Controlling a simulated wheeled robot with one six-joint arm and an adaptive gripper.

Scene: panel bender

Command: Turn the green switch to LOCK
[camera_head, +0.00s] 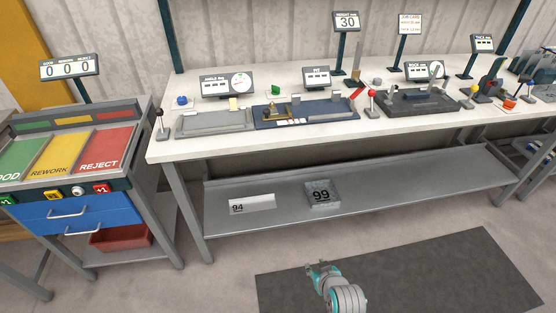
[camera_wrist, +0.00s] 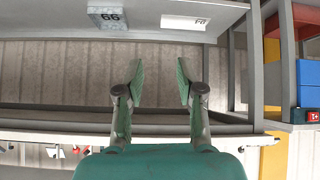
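Another green part (camera_head: 268,92) sits by the blue fixture. No LOCK marking is readable. My gripper (camera_wrist: 159,72) is open and empty in the wrist view, its two fingers apart. In the head view, my arm's end is low in front of the bench, far from both green parts, and its fingertips cannot be made out.
The white bench (camera_head: 170,148) carries several fixtures, a red-knobbed lever (camera_head: 371,92) and a blue knob (camera_head: 181,100). Its lower shelf (camera_head: 285,215) holds plates marked 94 (camera_head: 252,204) and 99 (camera_head: 322,194). A sorting cabinet (camera_head: 85,215) stands left. The dark floor mat (camera_head: 430,275) is clear.

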